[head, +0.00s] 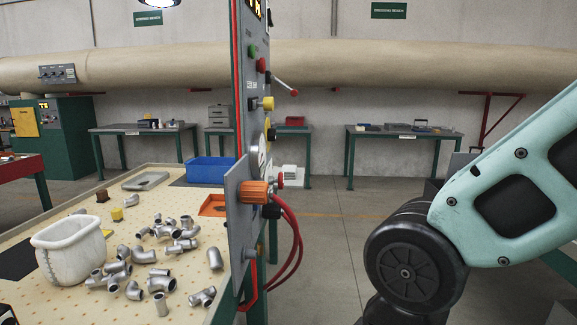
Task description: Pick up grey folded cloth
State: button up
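I cannot make out a grey folded cloth for certain. A flat grey piece (146,181) with a raised edge lies at the far side of the perforated worktable; I cannot tell if it is cloth or a tray. A pale stack (293,172) shows behind the control panel, partly hidden by it. My arm fills the right side of the view, apart from the worktable. My gripper is out of view.
The worktable (130,213) holds a white sack-like container (70,247), several metal pipe elbows (116,271) and a blue bin (209,169). An upright control panel (243,205) with red hoses stands at its right edge. Open floor (335,245) lies between panel and arm.

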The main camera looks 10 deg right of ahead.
aim_at(290, 171)
jog(key=i+l, duration=0.4)
jog(key=i, duration=0.15)
jog(key=i+l, duration=0.35)
jog(key=i, duration=0.25)
jog(key=i+l, duration=0.4)
jog(key=i, duration=0.15)
jog(key=i+l+u, duration=0.75)
jog(key=i+l, duration=0.2)
jog(key=l, duration=0.15)
